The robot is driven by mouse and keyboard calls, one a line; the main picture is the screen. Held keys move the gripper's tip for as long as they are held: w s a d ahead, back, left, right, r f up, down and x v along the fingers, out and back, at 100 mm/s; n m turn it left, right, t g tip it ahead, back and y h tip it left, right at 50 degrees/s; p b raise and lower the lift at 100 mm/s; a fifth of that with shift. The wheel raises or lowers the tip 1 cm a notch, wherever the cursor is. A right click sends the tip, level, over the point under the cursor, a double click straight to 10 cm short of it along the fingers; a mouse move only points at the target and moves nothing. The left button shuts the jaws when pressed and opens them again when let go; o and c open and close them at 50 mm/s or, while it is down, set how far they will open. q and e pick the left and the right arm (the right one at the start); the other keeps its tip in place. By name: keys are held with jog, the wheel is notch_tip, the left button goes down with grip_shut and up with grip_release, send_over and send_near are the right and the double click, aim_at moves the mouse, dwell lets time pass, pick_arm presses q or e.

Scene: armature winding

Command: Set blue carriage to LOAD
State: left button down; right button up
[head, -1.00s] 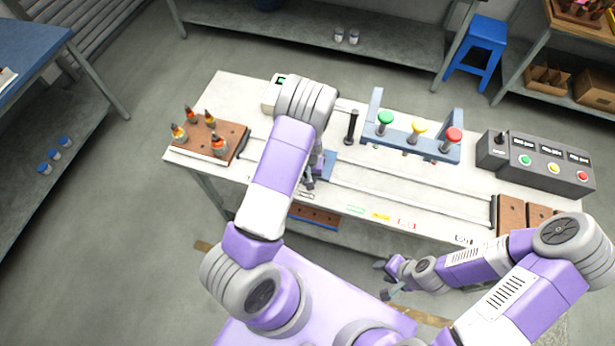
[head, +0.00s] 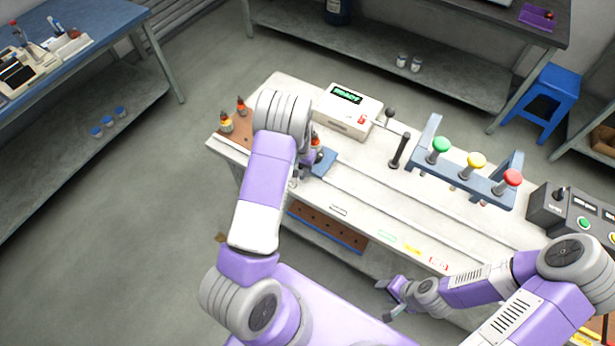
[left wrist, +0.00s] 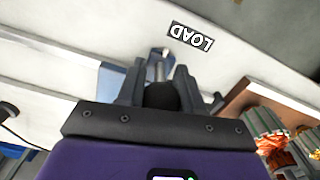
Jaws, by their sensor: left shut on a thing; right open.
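The blue carriage (head: 322,163) sits on the rail at the left part of the white bench. My left gripper (head: 302,172) is at its near left side, partly hidden by my own arm. In the left wrist view the gripper (left wrist: 162,92) is shut on a black knob (left wrist: 160,97), with blue carriage metal (left wrist: 112,82) beside it. The LOAD label (left wrist: 190,37) lies on the white surface close to the fingers. A small orange-topped part (head: 316,141) shows by the carriage. My right gripper (head: 389,299) is open and empty, in front of the bench.
A wooden board with orange-topped parts (head: 226,122) is at the bench's left end. A white box with a green display (head: 348,110) stands behind the carriage.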

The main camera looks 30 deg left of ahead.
pick_arm(q)
jog(key=shift+a+b, duration=0.35)
jog(key=shift+a, duration=1.2)
jog(key=shift+a+r, duration=0.1)
jog(key=c, duration=0.8)
grip_release()
jog(key=shift+a, duration=0.1)
jog(key=shift+w+r, duration=0.1)
jog(key=shift+r, duration=0.1)
notch_tip(320, 180, up, 7)
jog(key=shift+r, duration=0.1)
